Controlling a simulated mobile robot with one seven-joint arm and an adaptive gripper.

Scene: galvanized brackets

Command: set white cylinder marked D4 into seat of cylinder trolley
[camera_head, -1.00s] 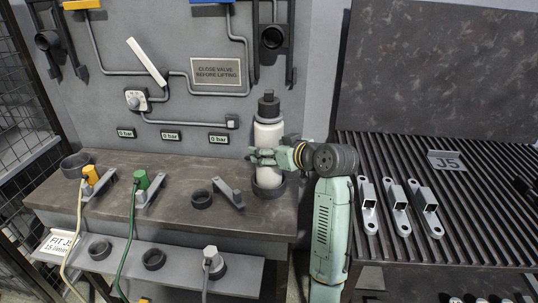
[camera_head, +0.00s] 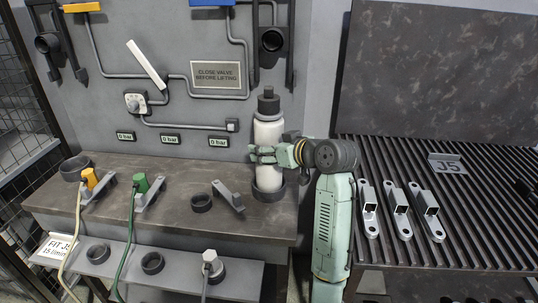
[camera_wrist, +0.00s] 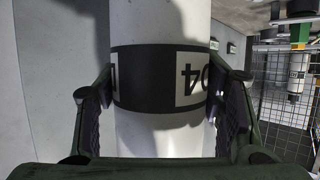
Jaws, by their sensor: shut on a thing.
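The white cylinder (camera_head: 268,135) with a dark cap and dark band stands upright at the right end of the bench. Its lower end is at a dark ring (camera_head: 268,195); whether it rests in it or is just above is unclear. My gripper (camera_head: 262,154) is shut around the cylinder's middle from the right. In the wrist view the cylinder (camera_wrist: 160,130) fills the middle, between both fingers, its D4 label upside down and partly cut off. I cannot make out the cylinder trolley in either view.
Pipes and a valve sign (camera_head: 217,74) are on the wall behind. A slatted table (camera_head: 480,220) with several brackets stands right. Another white cylinder (camera_wrist: 297,75) shows beyond mesh.

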